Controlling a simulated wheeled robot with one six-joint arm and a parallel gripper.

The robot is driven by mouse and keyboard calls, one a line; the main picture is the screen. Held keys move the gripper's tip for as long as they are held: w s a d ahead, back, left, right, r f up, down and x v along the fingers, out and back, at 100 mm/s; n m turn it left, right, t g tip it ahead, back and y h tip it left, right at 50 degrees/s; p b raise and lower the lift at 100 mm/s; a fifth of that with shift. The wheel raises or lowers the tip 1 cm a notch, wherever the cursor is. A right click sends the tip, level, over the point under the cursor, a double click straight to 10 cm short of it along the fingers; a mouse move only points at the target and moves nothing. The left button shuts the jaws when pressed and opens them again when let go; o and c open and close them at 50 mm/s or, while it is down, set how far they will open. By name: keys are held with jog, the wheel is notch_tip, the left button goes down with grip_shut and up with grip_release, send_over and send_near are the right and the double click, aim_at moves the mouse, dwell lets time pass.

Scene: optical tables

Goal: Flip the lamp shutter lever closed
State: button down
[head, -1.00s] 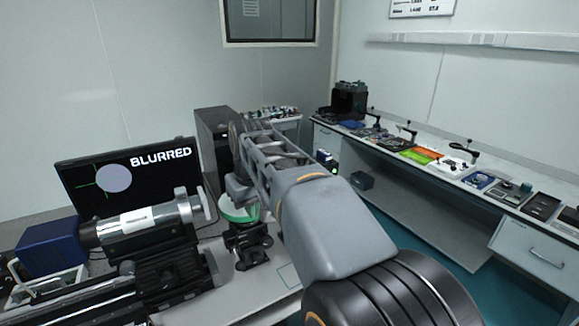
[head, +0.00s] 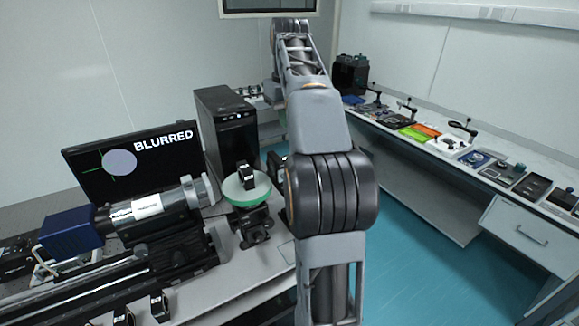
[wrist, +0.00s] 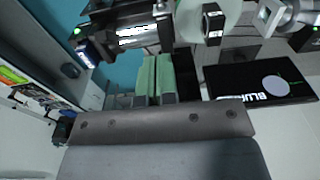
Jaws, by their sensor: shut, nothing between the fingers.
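My gripper shows in the wrist view as two green fingers (wrist: 155,62) pressed together, shut and empty. In the head view my arm reaches up and away, and the fingers are hidden. A dark device with white labels and a small green light (wrist: 98,45) lies past the fingertips, at upper left of the wrist view; it may be the lamp. In the head view it is mostly hidden behind my arm. I cannot make out the shutter lever in either view. The fingers appear apart from the device.
A monitor (head: 95,170) reading "BLURRED" stands behind a silver cylinder (head: 150,207) on a rail. A green-rimmed round dish (head: 243,188) sits on a black mount beside my arm. A black computer tower (head: 228,130) stands behind. Floor (head: 425,265) is clear at right.

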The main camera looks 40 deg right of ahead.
jog(key=f, duration=0.6)
jog(key=f+b, duration=0.1)
jog(key=f, duration=0.4)
jog(key=shift+s+f, duration=0.2)
jog(key=shift+f, duration=0.15)
jog(key=shift+s+a+f, duration=0.1)
jog(key=shift+s+f, duration=0.4)
jog(key=shift+f, duration=0.35)
jog(key=shift+f, duration=0.1)
jog(key=shift+s+t+b, duration=0.15)
jog(key=shift+t+b, duration=0.15)
jog(key=shift+b, duration=0.5)
